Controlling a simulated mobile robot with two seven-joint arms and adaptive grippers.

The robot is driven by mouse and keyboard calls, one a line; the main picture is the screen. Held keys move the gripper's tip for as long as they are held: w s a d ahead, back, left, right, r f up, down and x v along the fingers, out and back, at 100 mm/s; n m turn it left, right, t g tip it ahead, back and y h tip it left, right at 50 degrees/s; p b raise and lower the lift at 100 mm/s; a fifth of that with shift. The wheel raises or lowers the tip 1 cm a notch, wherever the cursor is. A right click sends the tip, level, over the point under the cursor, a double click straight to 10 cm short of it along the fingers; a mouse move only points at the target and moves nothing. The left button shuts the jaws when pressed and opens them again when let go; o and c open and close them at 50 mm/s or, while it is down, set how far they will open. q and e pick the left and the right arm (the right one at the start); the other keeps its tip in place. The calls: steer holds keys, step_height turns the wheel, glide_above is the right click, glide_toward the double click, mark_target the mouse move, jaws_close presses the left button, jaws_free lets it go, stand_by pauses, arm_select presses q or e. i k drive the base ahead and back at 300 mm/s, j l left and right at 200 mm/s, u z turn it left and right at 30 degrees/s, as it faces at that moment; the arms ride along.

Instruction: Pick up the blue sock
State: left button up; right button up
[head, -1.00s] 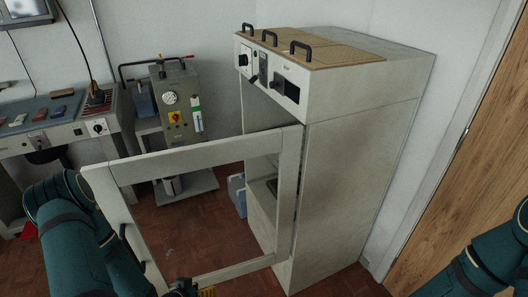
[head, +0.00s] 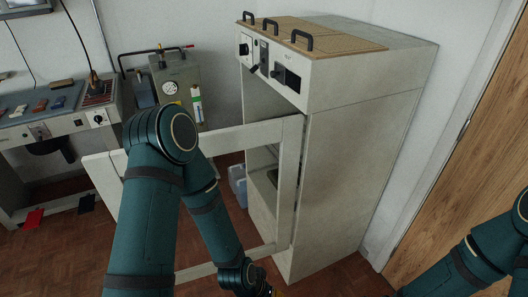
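I cannot make out a blue sock in the head view. My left arm rises from the bottom, bends at a high elbow and comes down in front of the open cabinet door. Only the end of my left gripper (head: 268,291) shows, at the bottom edge beside the cabinet's lower front; its fingers are cut off, so open or shut cannot be told. My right arm shows at the lower right, and its gripper is out of view.
A white framed door (head: 290,170) stands open from the tall cabinet (head: 355,160). A light blue container (head: 238,185) stands behind it. A bench (head: 60,126) with small coloured pieces is at left. A red cloth (head: 33,218) and a dark piece (head: 87,203) lie low at left.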

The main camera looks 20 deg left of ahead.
mark_target(59, 101)
steer(key=u, duration=1.95)
